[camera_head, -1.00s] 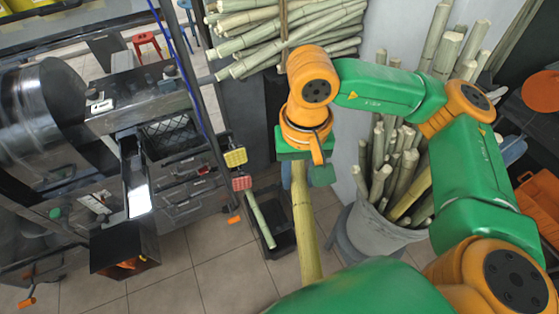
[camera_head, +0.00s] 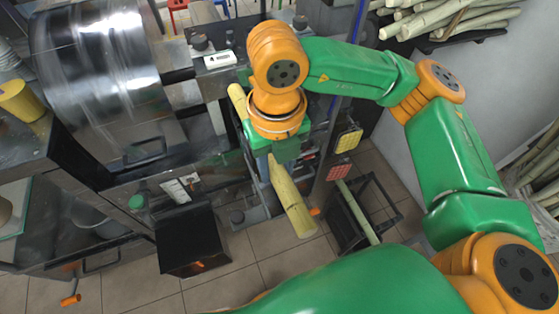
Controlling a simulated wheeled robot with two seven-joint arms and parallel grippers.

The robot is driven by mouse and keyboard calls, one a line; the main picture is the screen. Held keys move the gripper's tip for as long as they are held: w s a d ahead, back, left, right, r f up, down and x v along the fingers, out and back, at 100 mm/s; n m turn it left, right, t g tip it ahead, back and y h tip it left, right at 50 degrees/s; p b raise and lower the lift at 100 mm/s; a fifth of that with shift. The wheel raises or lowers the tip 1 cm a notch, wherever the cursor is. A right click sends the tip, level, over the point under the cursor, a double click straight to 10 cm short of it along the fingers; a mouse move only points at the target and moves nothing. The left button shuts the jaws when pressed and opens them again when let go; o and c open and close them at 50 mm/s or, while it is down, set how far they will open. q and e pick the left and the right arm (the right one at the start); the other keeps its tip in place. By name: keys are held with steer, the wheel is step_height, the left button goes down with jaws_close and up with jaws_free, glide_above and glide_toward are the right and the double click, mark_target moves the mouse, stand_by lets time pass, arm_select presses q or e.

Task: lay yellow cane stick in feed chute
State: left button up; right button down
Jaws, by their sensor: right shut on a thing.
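The yellow cane stick (camera_head: 289,200) is in my right gripper (camera_head: 271,150), which is shut on it. The stick slants from the upper left, beside the gripper, down to a lower end above the floor. My gripper hides its middle. The press (camera_head: 110,80) stands at the left, with a large shiny drum. The stick is over the right side of the press. The feed chute is mostly hidden behind my arm and gripper, and I cannot tell whether the stick touches it. My left gripper is not in view.
A dark open box (camera_head: 190,240) stands below the press. A black frame bin (camera_head: 365,215) with a pale green cane stands on the floor at right. Cut canes (camera_head: 450,18) lie stacked at the top right.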

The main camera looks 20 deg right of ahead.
steer(key=shift+f, duration=0.1)
steer(key=shift+s+d+f, duration=0.15)
steer(key=shift+s+d, duration=0.05)
steer(key=shift+d, duration=0.1)
steer(key=shift+s+d+f+b, duration=0.15)
steer(key=shift+d+f+b, duration=0.05)
steer(key=shift+f+b, duration=0.2)
steer(key=shift+s+d+f+b, duration=0.15)
steer(key=shift+f+b, duration=0.15)
steer(key=shift+f, duration=0.1)
step_height(320, 180, down, 6)
steer(key=b, duration=0.5)
steer(key=shift+w+a+b, duration=0.15)
steer(key=shift+b, duration=0.15)
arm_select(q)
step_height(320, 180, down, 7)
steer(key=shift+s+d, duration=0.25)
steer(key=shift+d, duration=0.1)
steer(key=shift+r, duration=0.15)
arm_select(e)
steer(key=shift+r, duration=0.1)
steer(key=shift+c, duration=1.9)
jaws_free()
